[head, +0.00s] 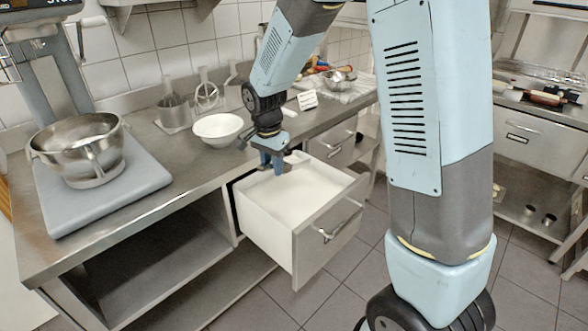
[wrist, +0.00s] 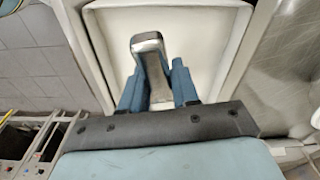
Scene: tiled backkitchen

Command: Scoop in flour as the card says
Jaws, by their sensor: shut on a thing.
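My gripper (head: 272,165) is over the open drawer, its fingers pointing down. In the wrist view, my gripper (wrist: 156,88) is shut on a metal scoop (wrist: 149,42), one blue finger on each side of it. Whether the scoop holds flour cannot be told. The pulled-out drawer (head: 320,240) has white flour (head: 290,200) across its inside; its pale rim (wrist: 238,45) shows in the wrist view. A small white card (head: 307,100) with dark marks stands on the counter behind; its text is too small to read. A white bowl (head: 218,130) stands on the counter left of my arm.
A utensil holder (head: 174,112) and a whisk (head: 207,93) stand near the wall. The counter front between scale and white bowl is clear.

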